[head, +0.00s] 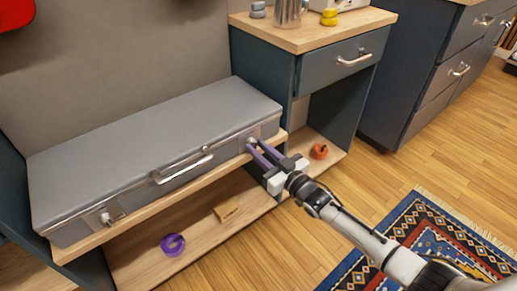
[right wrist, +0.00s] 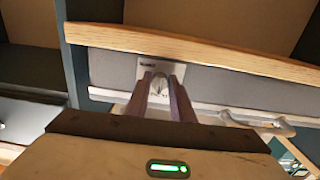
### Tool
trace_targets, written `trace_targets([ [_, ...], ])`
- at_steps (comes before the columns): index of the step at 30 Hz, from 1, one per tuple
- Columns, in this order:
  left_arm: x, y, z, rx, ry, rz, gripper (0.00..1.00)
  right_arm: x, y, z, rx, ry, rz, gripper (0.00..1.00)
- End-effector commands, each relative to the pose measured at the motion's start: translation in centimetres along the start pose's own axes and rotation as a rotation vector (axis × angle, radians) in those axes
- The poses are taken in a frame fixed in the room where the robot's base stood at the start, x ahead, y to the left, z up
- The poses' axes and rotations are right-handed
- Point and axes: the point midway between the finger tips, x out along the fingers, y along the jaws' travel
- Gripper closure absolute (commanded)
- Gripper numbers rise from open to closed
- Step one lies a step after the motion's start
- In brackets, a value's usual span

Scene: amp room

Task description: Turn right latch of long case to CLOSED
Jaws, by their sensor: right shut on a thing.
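The long grey case (head: 150,140) lies shut on a wooden shelf, with a metal handle (head: 183,166) on its front. The left latch (head: 107,217) sits low on the front at the near left end. The right latch (head: 251,142) is at the far right of the front, partly hidden by my fingers. My right gripper (head: 258,152) reaches it from the right with purple fingers. In the right wrist view the fingers (right wrist: 165,98) are shut on the silver knob of the right latch (right wrist: 158,84), in front of its pale plate with small, unreadable lettering. My left gripper is not in view.
The shelf edge (head: 170,198) runs just below the case. A lower shelf holds a purple ring (head: 173,244), a small wooden block (head: 227,211) and an orange item (head: 320,151). A drawer with a handle (head: 354,60) stands at the right. A patterned rug (head: 440,235) lies on the floor.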

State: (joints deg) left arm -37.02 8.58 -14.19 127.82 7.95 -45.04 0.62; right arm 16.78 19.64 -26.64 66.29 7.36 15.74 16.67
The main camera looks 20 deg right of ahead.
Motion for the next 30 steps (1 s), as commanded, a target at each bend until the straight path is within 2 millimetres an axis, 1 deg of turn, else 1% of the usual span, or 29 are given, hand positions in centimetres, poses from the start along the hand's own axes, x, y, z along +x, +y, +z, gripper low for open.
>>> trace_targets([
  [3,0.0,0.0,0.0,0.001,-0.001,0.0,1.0,-0.1,0.0,0.1,-0.001,-0.001,0.0,1.0],
  [4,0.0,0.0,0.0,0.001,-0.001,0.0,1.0,-0.1,0.0,0.1,-0.001,-0.001,0.0,0.75],
  [6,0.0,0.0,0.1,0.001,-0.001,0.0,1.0,-0.1,0.0,0.1,-0.001,-0.001,0.0,0.64],
  [7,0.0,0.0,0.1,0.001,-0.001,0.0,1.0,0.0,0.0,0.1,-0.001,-0.001,0.0,0.62],
  [14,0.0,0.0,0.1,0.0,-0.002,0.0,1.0,0.0,0.0,0.0,0.0,-0.001,0.0,0.62],
  [17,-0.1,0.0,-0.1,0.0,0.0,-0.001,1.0,-0.4,0.0,0.0,0.001,-0.002,0.0,0.62],
  [20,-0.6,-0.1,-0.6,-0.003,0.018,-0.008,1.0,-1.6,0.0,-0.1,0.001,-0.003,0.0,0.62],
  [22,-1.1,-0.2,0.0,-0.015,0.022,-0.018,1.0,-2.9,0.0,-0.2,0.001,-0.003,0.0,0.62],
  [27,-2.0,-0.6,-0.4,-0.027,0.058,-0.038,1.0,-6.4,0.0,-0.1,0.001,-0.005,0.0,0.62],
  [30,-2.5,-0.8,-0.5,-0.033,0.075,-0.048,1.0,-8.1,0.0,-0.1,0.001,-0.004,0.0,0.62],
])
